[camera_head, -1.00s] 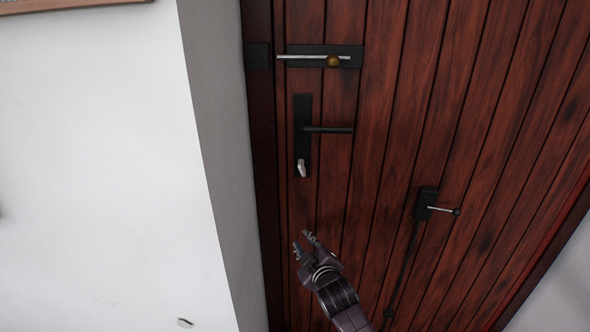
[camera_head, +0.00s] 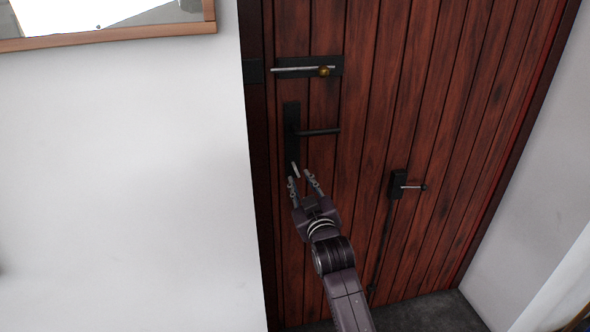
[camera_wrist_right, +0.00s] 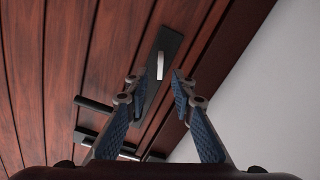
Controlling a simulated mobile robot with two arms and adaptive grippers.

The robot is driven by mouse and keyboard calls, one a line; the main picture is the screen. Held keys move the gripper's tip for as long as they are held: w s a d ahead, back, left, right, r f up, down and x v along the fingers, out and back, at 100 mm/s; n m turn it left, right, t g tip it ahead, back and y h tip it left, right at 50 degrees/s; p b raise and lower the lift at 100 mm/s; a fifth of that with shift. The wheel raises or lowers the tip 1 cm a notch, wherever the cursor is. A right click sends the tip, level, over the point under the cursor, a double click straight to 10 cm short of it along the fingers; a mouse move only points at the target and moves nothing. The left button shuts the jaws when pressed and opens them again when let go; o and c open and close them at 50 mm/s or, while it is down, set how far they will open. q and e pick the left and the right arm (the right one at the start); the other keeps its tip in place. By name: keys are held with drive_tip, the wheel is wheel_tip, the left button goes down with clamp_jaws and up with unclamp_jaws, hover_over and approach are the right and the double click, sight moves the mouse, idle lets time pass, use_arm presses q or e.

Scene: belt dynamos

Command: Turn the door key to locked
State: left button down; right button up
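The small silver key (camera_head: 295,169) sits at the lower end of the black lock plate (camera_head: 291,118) on the wooden door (camera_head: 370,110). In the right wrist view the key (camera_wrist_right: 160,65) shows as a pale upright tab on the plate, just beyond the fingertips and roughly between them. My right gripper (camera_head: 301,178) is open and empty, just below the key in the head view. Its two fingers also show in the wrist view (camera_wrist_right: 155,77). I see no contact with the key. My left gripper is not in view.
The black door handle (camera_head: 319,132) points right above the key. A sliding bolt with a brass knob (camera_head: 324,71) is higher up. A lever latch (camera_head: 398,185) is to the right. A white wall (camera_head: 120,170) with a framed picture (camera_head: 110,37) lies left.

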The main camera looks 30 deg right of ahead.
sight(297, 173)
drive_tip(key=shift+p+x, duration=0.7)
drive_tip(key=shift+x, duration=2.45)
drive_tip(key=shift+c, duration=0.2)
clamp_jaws()
